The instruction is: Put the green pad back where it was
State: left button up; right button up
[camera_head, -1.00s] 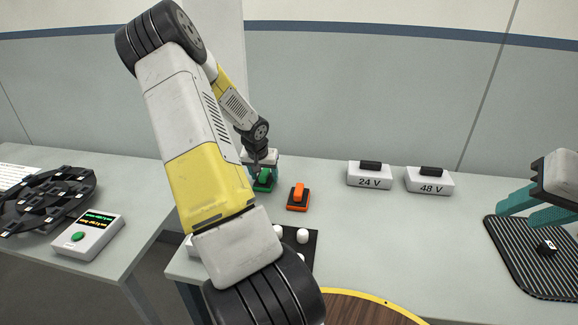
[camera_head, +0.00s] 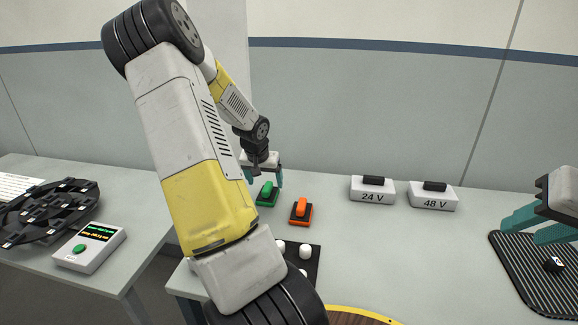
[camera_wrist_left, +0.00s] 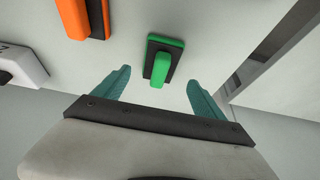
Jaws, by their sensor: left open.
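The green pad (camera_head: 267,194), a green handle on a dark base with a green edge, rests on the table near its back left. In the left wrist view the green pad (camera_wrist_left: 163,62) lies ahead of and between the teal fingertips, not touching them. My left gripper (camera_head: 264,178) is open and empty, just above and behind the pad in the head view; its spread fingers also show in the left wrist view (camera_wrist_left: 158,88). My right gripper (camera_head: 530,222) is at the right edge, partly cut off, over a black ribbed mat; its teal fingers look apart.
An orange pad (camera_head: 301,211) lies right of the green one. White blocks marked 24 V (camera_head: 372,191) and 48 V (camera_head: 433,197) stand further right. A dark board with white pegs (camera_head: 305,251) is in front, partly behind my arm. The table's middle right is clear.

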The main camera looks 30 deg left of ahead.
pick_arm(q)
jog(key=s+d+r+m, duration=0.1)
jog(key=s+d+r, duration=0.2)
jog(key=d+r, duration=0.55)
jog(key=s+d+r+m, duration=0.1)
jog(key=s+d+r, duration=0.3)
jog(key=d+r, duration=0.45)
jog(key=s+d+r+m+t+h, duration=0.1)
jog(key=s+d+r, duration=0.2)
jog(key=s+d, duration=0.4)
jog(key=s+d+r+m+h, duration=0.1)
jog(key=s+d+r+h, duration=0.1)
jog(key=s+d, duration=0.4)
jog(key=shift+s+d+r+t+h, duration=0.3)
jog(key=shift+s+d+r+t, duration=0.1)
jog(key=shift+d, duration=0.65)
